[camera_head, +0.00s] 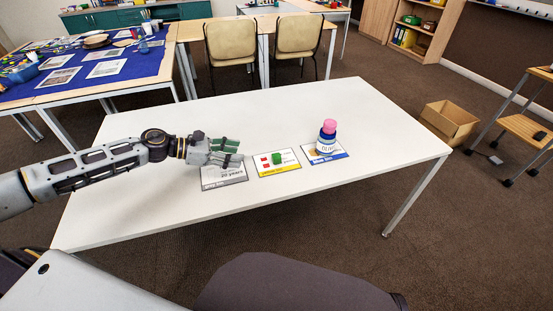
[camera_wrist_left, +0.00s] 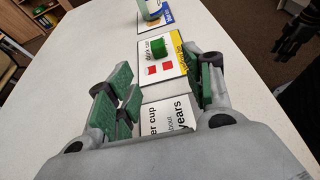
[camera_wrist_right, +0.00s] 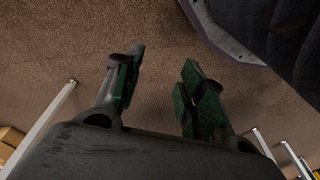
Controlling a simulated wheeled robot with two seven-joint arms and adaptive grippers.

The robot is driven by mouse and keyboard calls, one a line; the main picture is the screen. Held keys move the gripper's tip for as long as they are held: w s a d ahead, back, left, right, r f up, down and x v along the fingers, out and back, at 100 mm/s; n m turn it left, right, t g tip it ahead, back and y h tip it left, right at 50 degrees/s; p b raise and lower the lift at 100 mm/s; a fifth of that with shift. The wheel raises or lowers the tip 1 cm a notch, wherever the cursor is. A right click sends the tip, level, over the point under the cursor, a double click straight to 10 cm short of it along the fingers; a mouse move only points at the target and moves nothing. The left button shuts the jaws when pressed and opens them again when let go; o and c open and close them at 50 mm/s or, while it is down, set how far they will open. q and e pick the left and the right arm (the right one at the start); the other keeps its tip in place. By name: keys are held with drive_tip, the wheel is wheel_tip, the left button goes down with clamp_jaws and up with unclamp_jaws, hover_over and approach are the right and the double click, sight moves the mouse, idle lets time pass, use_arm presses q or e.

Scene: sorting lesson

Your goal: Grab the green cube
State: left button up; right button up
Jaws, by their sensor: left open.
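The green cube (camera_head: 277,158) sits on the yellow-edged card (camera_head: 264,172) in the middle of the white table. It also shows in the left wrist view (camera_wrist_left: 158,48), ahead of the fingers, beside red squares printed on the card. My left gripper (camera_head: 240,152) is open and empty above the grey-edged card (camera_head: 224,175), to the left of the cube and apart from it. In the left wrist view its fingers (camera_wrist_left: 160,95) stand wide on both sides.
The white table (camera_head: 380,130) is otherwise clear. Two chairs (camera_head: 232,45) stand behind it. An open cardboard box (camera_head: 450,121) is on the floor at right.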

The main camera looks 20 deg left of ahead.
sight(273, 156)
use_arm(q)
drive_tip(key=shift+w+d+f, duration=0.15)
drive_tip(key=shift+d, duration=0.05)
drive_tip(key=shift+b+x, duration=0.35)
drive_tip(key=shift+x, duration=3.7)
use_arm(e)
drive_tip(key=shift+w+a+r, duration=0.15)
drive_tip(key=shift+w+r, duration=0.05)
drive_tip(key=shift+r, duration=0.3)
use_arm(q)
drive_tip(key=shift+w+d, duration=0.15)
drive_tip(key=shift+x, duration=2.4)
use_arm(e)
drive_tip(key=shift+w+r, duration=0.15)
drive_tip(key=shift+r, duration=0.25)
use_arm(q)
drive_tip(key=shift+w, duration=0.15)
use_arm(e)
drive_tip(key=shift+f, duration=0.15)
